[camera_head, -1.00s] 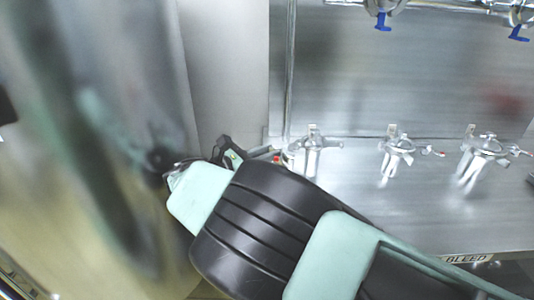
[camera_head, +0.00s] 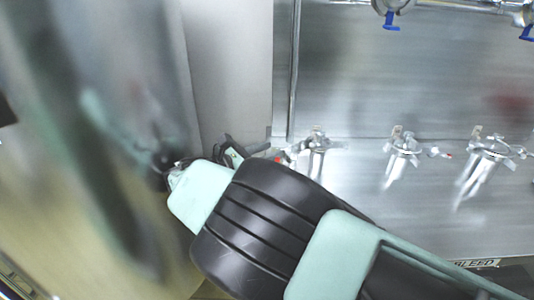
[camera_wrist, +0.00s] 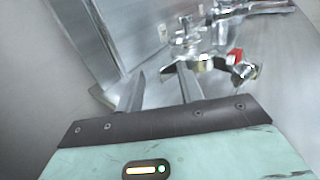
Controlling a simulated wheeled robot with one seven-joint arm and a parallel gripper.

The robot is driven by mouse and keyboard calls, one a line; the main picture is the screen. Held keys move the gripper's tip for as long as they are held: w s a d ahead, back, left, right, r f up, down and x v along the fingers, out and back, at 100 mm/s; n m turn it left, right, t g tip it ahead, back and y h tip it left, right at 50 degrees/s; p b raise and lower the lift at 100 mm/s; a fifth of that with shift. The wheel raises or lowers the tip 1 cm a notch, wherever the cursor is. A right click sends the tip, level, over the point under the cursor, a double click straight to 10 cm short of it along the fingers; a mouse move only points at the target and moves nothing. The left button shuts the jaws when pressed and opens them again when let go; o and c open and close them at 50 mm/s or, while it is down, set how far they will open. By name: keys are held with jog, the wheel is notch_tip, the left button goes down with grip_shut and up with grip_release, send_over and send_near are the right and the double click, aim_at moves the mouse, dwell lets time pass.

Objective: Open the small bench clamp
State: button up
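Several metal clamps stand in a row on the steel bench in the head view. The leftmost clamp (camera_head: 317,143) is closest to my gripper (camera_head: 238,152), which is largely hidden behind my dark wrist. In the wrist view a metal clamp (camera_wrist: 200,66) with a red-tipped part (camera_wrist: 235,57) lies just beyond and to the right of my fingertips. My gripper (camera_wrist: 160,72) is open there, with a clear gap between the fingers and nothing held. The right fingertip overlaps the clamp's near end in the picture; I cannot tell whether they touch.
Two more clamps stand to the right, a middle one (camera_head: 404,146) and a far right one (camera_head: 490,150). Pipes with blue handles (camera_head: 391,20) run along the top. A vertical metal panel (camera_head: 230,70) stands left of the bench. A blurred shape fills the left side.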

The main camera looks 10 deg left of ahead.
jog(key=shift+x, duration=0.8)
notch_tip(320, 180, up, 10)
jog(key=s+a, duration=0.1)
jog(key=shift+b, duration=0.4)
jog(key=shift+s+a, duration=0.1)
